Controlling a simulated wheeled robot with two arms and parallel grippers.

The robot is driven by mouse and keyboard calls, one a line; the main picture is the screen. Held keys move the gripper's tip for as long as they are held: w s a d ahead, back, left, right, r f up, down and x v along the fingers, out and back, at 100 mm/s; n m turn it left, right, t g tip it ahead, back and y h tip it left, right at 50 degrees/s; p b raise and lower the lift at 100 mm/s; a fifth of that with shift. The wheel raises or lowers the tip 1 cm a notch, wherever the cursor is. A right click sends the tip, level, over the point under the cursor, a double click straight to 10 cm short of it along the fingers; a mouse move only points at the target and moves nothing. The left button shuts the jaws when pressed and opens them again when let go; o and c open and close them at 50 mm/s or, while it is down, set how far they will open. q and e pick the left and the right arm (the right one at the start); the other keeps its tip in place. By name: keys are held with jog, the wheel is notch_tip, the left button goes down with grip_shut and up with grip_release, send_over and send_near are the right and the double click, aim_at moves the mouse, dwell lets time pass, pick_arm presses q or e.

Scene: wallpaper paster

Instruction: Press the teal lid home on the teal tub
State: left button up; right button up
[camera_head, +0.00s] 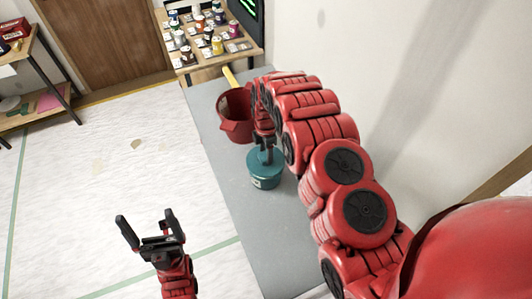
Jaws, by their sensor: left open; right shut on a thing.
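The teal tub (265,181) stands upright on the grey bench, with a pale label on its side. The teal lid (254,160) is at the top of the tub; I cannot tell whether it is fully seated or slightly raised. My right gripper (266,157) reaches down from above and is shut on the lid. Its fingers and wrist hide part of the lid's top. My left gripper (145,222) is open and empty, out over the floor to the left of the bench.
A red bucket (236,128) with a yellow-handled tool (230,77) stands behind the tub. The bench's grey top (262,232) is clear in front. A wooden table (238,51) with several small jars is at the back. A shelf (30,55) stands far left.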

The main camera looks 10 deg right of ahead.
jog(key=shift+b, duration=0.65)
dwell(1.0)
jog(key=shift+f+b, duration=0.7)
jog(key=shift+f, duration=0.45)
jog(key=o, duration=1.4)
jog(key=shift+r+b, duration=0.35)
jog(key=shift+r, duration=0.4)
notch_tip(320, 180, up, 6)
jog(key=shift+w+r+p, duration=0.1)
jog(key=shift+p, duration=1.15)
notch_tip(320, 180, up, 10)
jog(key=p, duration=1)
